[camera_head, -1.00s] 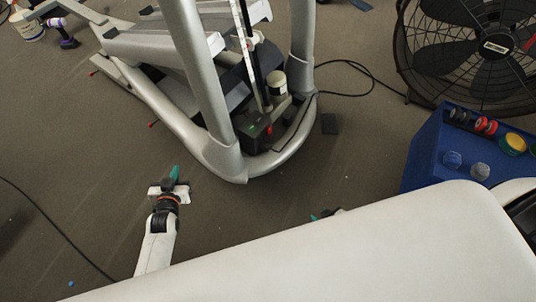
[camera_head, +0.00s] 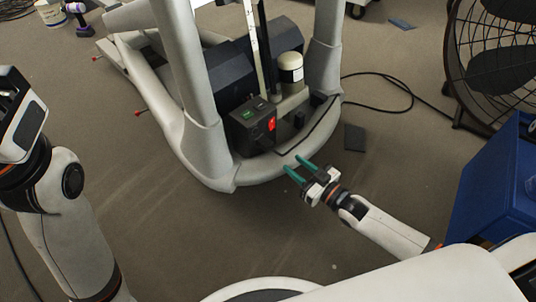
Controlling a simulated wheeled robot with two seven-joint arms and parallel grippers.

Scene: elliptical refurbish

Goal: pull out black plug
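A black box (camera_head: 246,133) with a red switch (camera_head: 271,125) sits inside the curved grey base of the exercise machine. A small black piece (camera_head: 319,98), perhaps the black plug, lies by the right post where a black cable (camera_head: 395,109) meets the frame; I cannot tell for sure. My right gripper (camera_head: 298,168) is open and empty, its two green fingers apart. It is at the front rim of the base, below and right of the black box. My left arm (camera_head: 72,235) is raised at the left edge; its fingers do not show.
The grey machine frame (camera_head: 205,150) curves around the box, with a white-capped cylinder (camera_head: 290,70) behind it. A dark flat square (camera_head: 355,137) lies on the floor at right. A blue bin (camera_head: 490,185) and a large fan (camera_head: 490,65) stand at right. Floor at front left is clear.

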